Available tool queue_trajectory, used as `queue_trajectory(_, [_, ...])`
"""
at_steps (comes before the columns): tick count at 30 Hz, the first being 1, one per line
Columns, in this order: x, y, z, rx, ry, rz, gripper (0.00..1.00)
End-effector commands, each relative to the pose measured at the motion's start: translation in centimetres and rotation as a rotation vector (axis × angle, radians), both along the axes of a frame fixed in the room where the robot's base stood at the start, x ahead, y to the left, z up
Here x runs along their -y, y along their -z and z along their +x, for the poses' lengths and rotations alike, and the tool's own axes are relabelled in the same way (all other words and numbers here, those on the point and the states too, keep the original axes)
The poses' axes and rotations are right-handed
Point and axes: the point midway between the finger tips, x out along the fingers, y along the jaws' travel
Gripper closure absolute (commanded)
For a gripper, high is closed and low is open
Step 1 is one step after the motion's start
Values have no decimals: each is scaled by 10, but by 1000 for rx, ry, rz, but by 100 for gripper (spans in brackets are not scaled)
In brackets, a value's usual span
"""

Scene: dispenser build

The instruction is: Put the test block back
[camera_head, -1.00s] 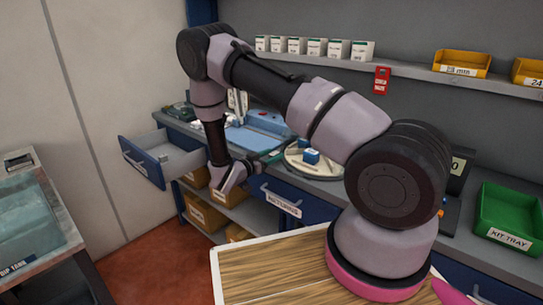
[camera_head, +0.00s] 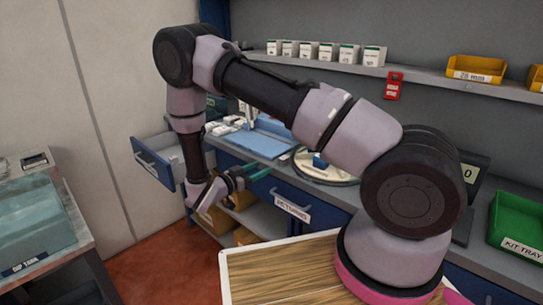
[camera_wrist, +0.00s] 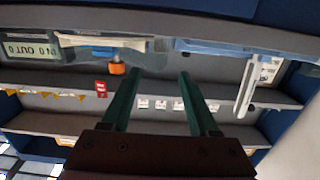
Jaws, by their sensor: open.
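My gripper (camera_head: 260,173) is open, with teal fingers, in front of the workbench beside the drawer labelled RETURNS (camera_head: 293,208). In the wrist view my gripper (camera_wrist: 160,76) has nothing between its fingers. A small blue block (camera_head: 319,160) sits on a pale round dish (camera_head: 338,180) on the bench, to the right of my gripper; part of the dish is hidden by my arm. I cannot tell whether this block is the test block. An open blue-fronted drawer (camera_head: 153,164) juts out at the left.
A blue mat (camera_head: 258,144) lies on the bench behind my gripper. A shelf with several white boxes (camera_head: 326,52) and a yellow bin (camera_head: 476,69) runs above. A green kit tray (camera_head: 519,222) stands at right, a dip tank (camera_head: 30,220) at left. Red floor is clear between.

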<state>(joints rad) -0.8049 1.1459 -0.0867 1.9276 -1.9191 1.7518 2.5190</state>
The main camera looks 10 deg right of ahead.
Motion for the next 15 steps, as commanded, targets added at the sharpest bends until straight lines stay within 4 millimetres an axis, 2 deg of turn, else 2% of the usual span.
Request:
queue_trajectory(5, [0,-4,-1,-9,14,1,39])
queue_trajectory(8, [11,-23,-2,-56,72,12,39])
queue_trajectory(11, [31,-56,-7,-161,175,45,39])
queue_trajectory(15, [63,-109,-26,-367,316,148,39])
